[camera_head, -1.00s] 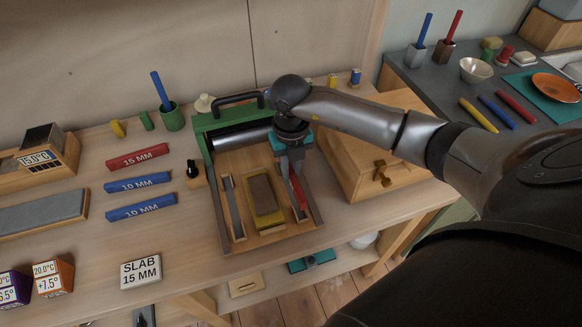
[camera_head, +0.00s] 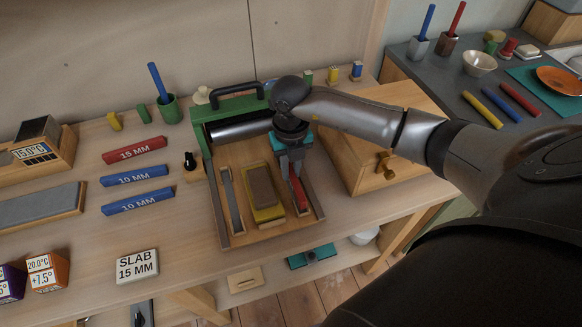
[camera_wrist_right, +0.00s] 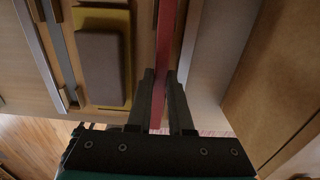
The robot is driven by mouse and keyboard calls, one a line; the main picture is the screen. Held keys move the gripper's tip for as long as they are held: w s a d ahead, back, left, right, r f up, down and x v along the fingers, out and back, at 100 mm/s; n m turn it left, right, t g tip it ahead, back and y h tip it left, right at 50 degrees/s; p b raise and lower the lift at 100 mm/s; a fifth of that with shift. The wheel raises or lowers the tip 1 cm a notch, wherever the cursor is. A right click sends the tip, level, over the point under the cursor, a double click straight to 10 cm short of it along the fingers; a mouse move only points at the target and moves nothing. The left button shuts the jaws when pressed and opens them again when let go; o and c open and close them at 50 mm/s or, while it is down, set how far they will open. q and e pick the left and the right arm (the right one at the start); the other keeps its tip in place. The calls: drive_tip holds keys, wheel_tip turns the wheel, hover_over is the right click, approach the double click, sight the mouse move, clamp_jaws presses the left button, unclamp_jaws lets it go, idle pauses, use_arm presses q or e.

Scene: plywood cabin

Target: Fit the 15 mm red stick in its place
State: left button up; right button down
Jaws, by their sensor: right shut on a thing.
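My right gripper (camera_head: 292,175) is shut on a red stick (camera_head: 300,197) at the right side of a wooden tray frame (camera_head: 233,240). The stick lies lengthwise beside the right rail; I cannot tell whether it is fully seated. In the right wrist view the red stick (camera_wrist_right: 163,60) runs between the fingers (camera_wrist_right: 161,90). A yellow block with a brown top (camera_head: 263,190) is in the middle of the tray, left of the stick. A grey strip (camera_head: 231,200) lies along the tray's left side. Another red stick marked 15 MM (camera_head: 134,150) lies on the table. My left gripper is not in view.
Two blue 10 MM sticks (camera_head: 134,175) and a SLAB 15 MM sign (camera_head: 137,266) are left of the tray. A green frame with a roller (camera_head: 240,127) stands behind it. A wooden box (camera_head: 365,165) stands close on the right, beside my arm.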

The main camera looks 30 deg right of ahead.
drive_tip(key=shift+f+b, duration=0.5)
drive_tip(key=shift+f, duration=0.4)
idle(1.7)
drive_tip(key=c, duration=1.2)
unclamp_jaws()
drive_tip(key=shift+o, duration=0.4)
drive_tip(key=o, duration=0.5)
drive_tip(key=shift+o, duration=0.4)
drive_tip(key=o, duration=0.5)
drive_tip(key=shift+r, duration=0.1)
